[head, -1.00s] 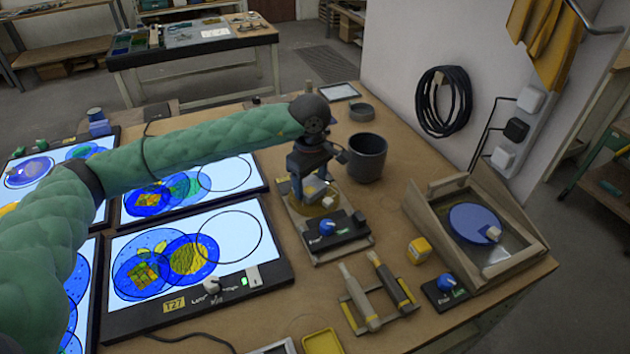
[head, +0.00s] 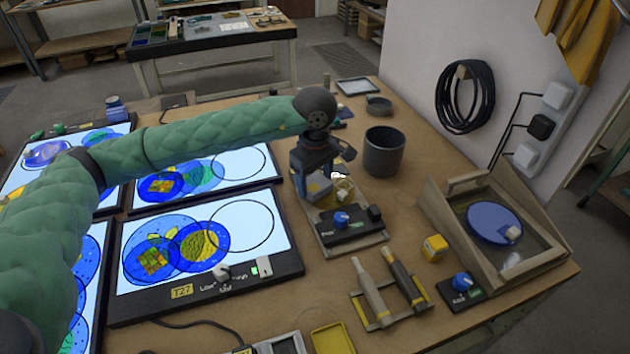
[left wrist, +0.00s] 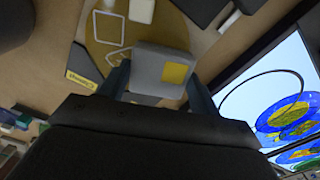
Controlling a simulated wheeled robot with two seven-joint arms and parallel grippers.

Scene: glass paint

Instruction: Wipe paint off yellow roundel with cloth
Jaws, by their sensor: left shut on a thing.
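My left gripper (head: 318,183) is shut on a grey, block-like pad, probably the cloth (head: 319,188). In the left wrist view the pad (left wrist: 160,72) sits between the two fingers (left wrist: 158,85) and bears a yellow square. The yellow roundel (head: 345,192) lies on the small stand with a blue knob (head: 341,219). In the left wrist view the roundel (left wrist: 108,58) is a tan-yellow disc with pale outlined marks, partly hidden by the pad. The pad is over its edge; I cannot tell whether they touch. My right gripper is not in view.
A dark grey pot (head: 384,152) stands right behind the stand. Light panels with coloured roundels (head: 200,245) fill the left. Two brush-like tools (head: 390,285) lie on a rack in front. A wooden tray holds a blue disc (head: 495,223) at right.

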